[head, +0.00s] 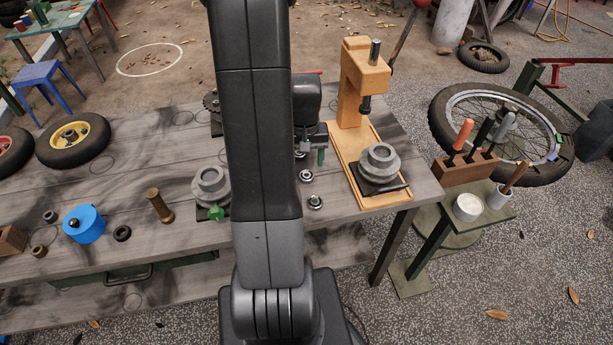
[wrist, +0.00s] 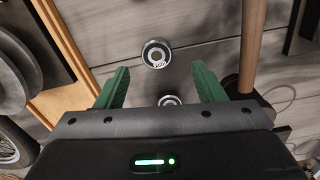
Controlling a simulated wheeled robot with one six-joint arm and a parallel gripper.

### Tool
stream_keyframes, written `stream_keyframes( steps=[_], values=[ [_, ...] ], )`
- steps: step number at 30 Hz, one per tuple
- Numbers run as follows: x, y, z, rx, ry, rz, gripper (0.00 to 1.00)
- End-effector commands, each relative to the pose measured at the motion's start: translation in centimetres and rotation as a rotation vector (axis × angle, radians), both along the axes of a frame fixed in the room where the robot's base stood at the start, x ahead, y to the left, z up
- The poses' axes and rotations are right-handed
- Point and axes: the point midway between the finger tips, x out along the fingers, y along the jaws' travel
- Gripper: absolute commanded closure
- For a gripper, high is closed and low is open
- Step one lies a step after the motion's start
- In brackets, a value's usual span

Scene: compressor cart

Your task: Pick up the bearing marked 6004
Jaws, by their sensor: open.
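Small steel bearings lie on the grey plank bench. In the head view one bearing (head: 315,201) is nearer the front edge and another (head: 306,176) lies behind it. In the wrist view one bearing (wrist: 156,53) lies beyond the fingertips, with a dark marking too small to read. A second bearing (wrist: 170,100) shows between the green fingers, partly hidden by my gripper's body. My gripper (wrist: 160,78) is open and empty, above the bench. In the head view my gripper (head: 311,157) is partly hidden behind my arm. I cannot tell which bearing is marked 6004.
An orange press (head: 349,135) with a grey stepped part (head: 380,158) stands just right of my gripper. The bench's front right corner is clear.

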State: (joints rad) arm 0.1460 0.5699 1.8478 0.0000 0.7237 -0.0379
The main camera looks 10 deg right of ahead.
Motion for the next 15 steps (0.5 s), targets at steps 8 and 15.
stream_keyframes(
  steps=[8,15],
  values=[
    [-0.2,-0.4,-3.5,0.0,0.004,-0.001,0.37],
    [-0.2,-0.4,-4.9,0.0,0.001,0.0,0.37]
  ],
)
